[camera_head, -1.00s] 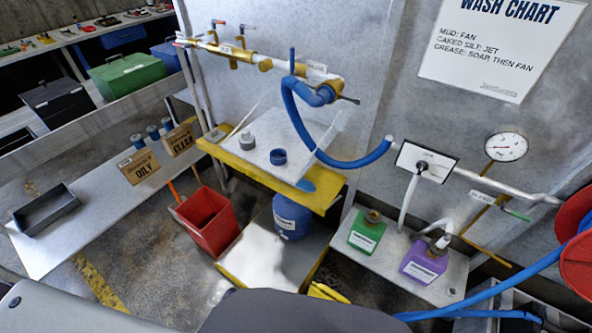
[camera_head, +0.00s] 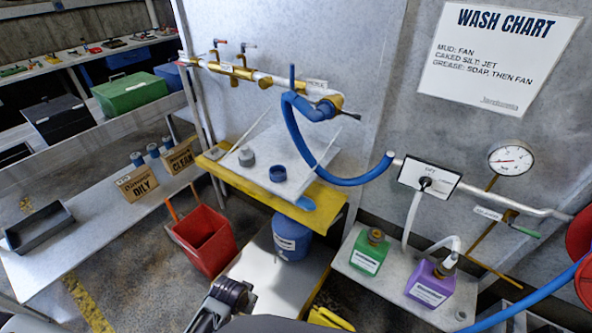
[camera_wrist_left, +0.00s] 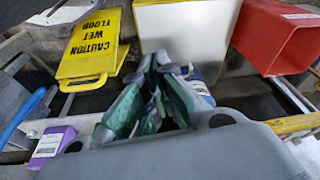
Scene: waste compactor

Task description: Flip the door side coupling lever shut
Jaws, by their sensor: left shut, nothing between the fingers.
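The blue coupling (camera_head: 318,107) joins a blue hose to the brass end of the wall pipe. One lever-like blue piece (camera_head: 292,76) stands upright at its left. A dark lever (camera_head: 350,115) sticks out at its right. I cannot tell which is the door side one. My left gripper (camera_wrist_left: 158,62) shows in the left wrist view with its green fingers together and nothing held. In the head view, a dark ribbed part of my arm shows at the bottom, far below the coupling. My right gripper is not in view.
A yellow-edged bench (camera_head: 325,200) with loose parts stands below the coupling. A red bin (camera_head: 204,243), blue drum (camera_head: 290,238) and yellow floor sign (camera_wrist_left: 92,40) are low down. Green (camera_head: 368,253) and purple (camera_head: 430,284) jugs stand at right. Air around the coupling is clear.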

